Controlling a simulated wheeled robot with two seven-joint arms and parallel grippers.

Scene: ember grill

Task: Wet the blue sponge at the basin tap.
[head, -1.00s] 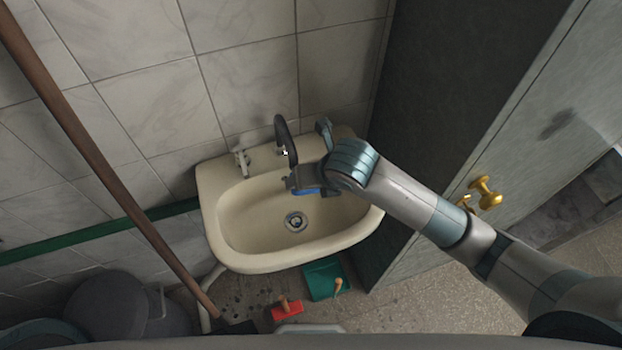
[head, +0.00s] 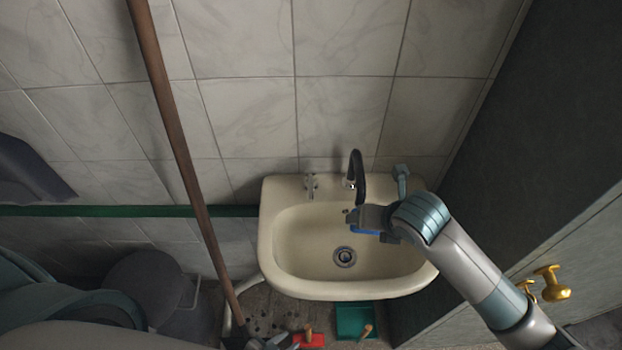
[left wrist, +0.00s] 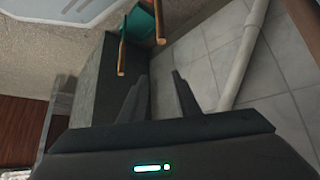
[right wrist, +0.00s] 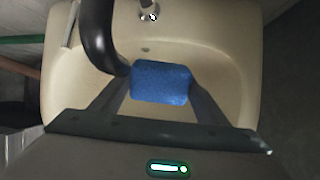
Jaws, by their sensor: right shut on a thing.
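The blue sponge (right wrist: 160,82) is between the fingers of my right gripper (right wrist: 160,88), which is shut on it. In the head view, the right gripper (head: 372,222) holds the sponge (head: 366,232) over the cream basin (head: 300,278), beside the black curved tap spout (head: 357,175). In the right wrist view, the spout (right wrist: 97,35) bends down to the sponge's upper left; I cannot tell whether they touch. No water stream shows. A small metal fitting (head: 311,185) stands left of the spout. My left gripper (left wrist: 158,90) is open and empty, away from the basin.
A long wooden pole (head: 180,140) slants down left of the basin. A green dustpan (head: 354,320) and a red tool (head: 309,340) lie on the floor below. A dark panel (head: 500,170) with a brass knob (head: 552,283) stands at right. A grey bin (head: 150,285) is at left.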

